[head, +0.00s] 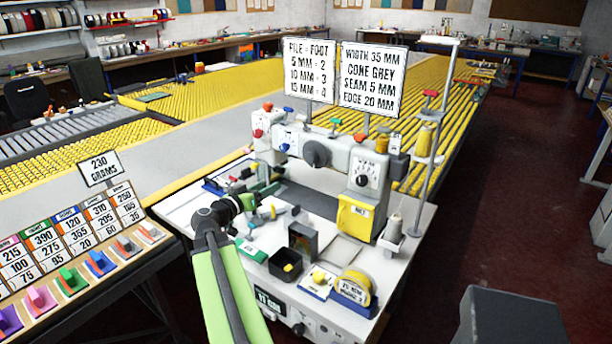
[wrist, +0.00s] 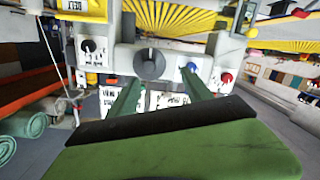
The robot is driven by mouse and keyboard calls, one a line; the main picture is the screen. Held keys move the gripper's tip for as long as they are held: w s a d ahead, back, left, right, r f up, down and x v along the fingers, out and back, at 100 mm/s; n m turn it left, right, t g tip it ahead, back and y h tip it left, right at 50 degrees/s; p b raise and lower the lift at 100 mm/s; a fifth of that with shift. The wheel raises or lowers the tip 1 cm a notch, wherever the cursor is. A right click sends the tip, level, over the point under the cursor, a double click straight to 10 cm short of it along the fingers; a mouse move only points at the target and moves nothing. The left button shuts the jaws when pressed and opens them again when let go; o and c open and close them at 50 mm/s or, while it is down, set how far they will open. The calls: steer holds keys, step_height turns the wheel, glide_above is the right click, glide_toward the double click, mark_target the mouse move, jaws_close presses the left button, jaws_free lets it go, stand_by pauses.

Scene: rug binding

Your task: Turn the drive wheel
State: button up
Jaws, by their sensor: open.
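A large dark grey wheel with a raised bar, which looks like the drive wheel (head: 316,154), sits on the front of the white binding machine (head: 335,150). It also shows in the wrist view (wrist: 150,64), just beyond my fingers. My gripper (wrist: 161,78) is open, with its two green fingers apart and nothing between them. In the wrist view the wheel lies between the fingertips, slightly to the left; I cannot tell any contact. In the head view my arm reaches in from below, and the gripper is left of and below the wheel.
A blue knob (head: 285,147) and a red knob (head: 258,133) are left of the wheel. Two signs (head: 372,80) stand above. A black bin (head: 285,265) and tape roll (head: 354,287) crowd the front.

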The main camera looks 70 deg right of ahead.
mark_target(308, 159)
steer(key=shift+m+g+h, duration=0.3)
steer(key=shift+h, duration=0.3)
steer(key=x, duration=0.6)
steer(key=s+r+x, duration=0.1)
steer(key=x, duration=0.6)
steer(key=s+r+x, duration=0.1)
steer(key=x, duration=0.6)
steer(key=shift+s, duration=0.15)
steer(key=shift+c, duration=0.2)
steer(key=shift+a, duration=0.1)
steer(key=c, duration=1.2)
steer(key=shift+s+a+f, duration=0.1)
steer(key=shift+s+a, duration=0.05)
steer(key=shift+a, duration=0.3)
jaws_close()
steer(key=shift+d, duration=0.35)
steer(key=shift+w, duration=0.2)
